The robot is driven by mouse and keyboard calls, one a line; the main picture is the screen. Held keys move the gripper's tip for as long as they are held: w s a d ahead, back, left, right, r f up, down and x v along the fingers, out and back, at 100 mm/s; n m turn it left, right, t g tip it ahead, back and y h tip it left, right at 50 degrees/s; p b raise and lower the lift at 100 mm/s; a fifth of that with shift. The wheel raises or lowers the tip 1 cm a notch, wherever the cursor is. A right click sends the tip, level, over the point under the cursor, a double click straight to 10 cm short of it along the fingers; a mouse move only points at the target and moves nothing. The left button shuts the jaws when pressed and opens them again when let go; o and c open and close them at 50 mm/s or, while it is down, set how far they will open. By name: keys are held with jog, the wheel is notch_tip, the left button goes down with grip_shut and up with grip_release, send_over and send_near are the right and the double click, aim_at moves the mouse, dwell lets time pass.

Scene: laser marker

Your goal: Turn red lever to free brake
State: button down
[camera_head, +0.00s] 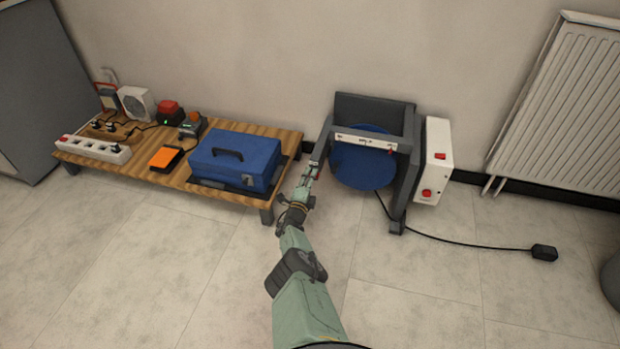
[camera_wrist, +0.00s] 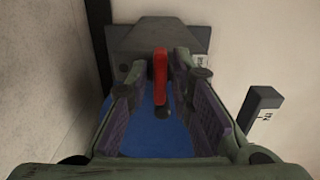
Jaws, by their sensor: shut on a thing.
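The red lever (camera_wrist: 160,74) shows in the wrist view as an upright red bar with a dark round knob at its lower end. It sits between the two fingers of my gripper (camera_wrist: 158,85), which is shut on it. In the head view my gripper (camera_head: 313,170) is at the left side of the dark grey machine frame (camera_head: 374,105), with a bit of red at its fingertips. A blue disc (camera_head: 362,172) is mounted inside the frame. The contact between finger pads and lever is partly hidden.
A low wooden table (camera_head: 160,179) on the left holds a blue toolbox (camera_head: 236,160), a power strip (camera_head: 92,149) and other devices. A white control box (camera_head: 434,160) with red buttons is on the machine's right. A black pedal (camera_head: 544,252) with a cable lies on the floor. A radiator (camera_head: 565,100) is at right.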

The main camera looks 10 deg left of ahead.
jog(key=c, duration=1.7)
grip_release()
jog(key=s+m+p, duration=0.8)
jog(key=s+m, duration=0.3)
jog(key=m, duration=0.2)
jog(key=a+r+m+y, duration=0.1)
jog(key=a+r+m, duration=0.3)
jog(key=a+r, duration=0.3)
jog(key=w+a+r+m+y, duration=0.1)
jog(key=a+r+m+y, duration=0.1)
jog(key=a+r, duration=0.6)
jog(key=a+r+m+y, duration=0.2)
jog(key=a+r+m, duration=0.3)
jog(key=a+r, duration=0.2)
jog(key=shift+w+a+r+m, duration=0.15)
jog(key=shift+w+r+m, duration=0.05)
jog(key=shift+w+m, duration=0.15)
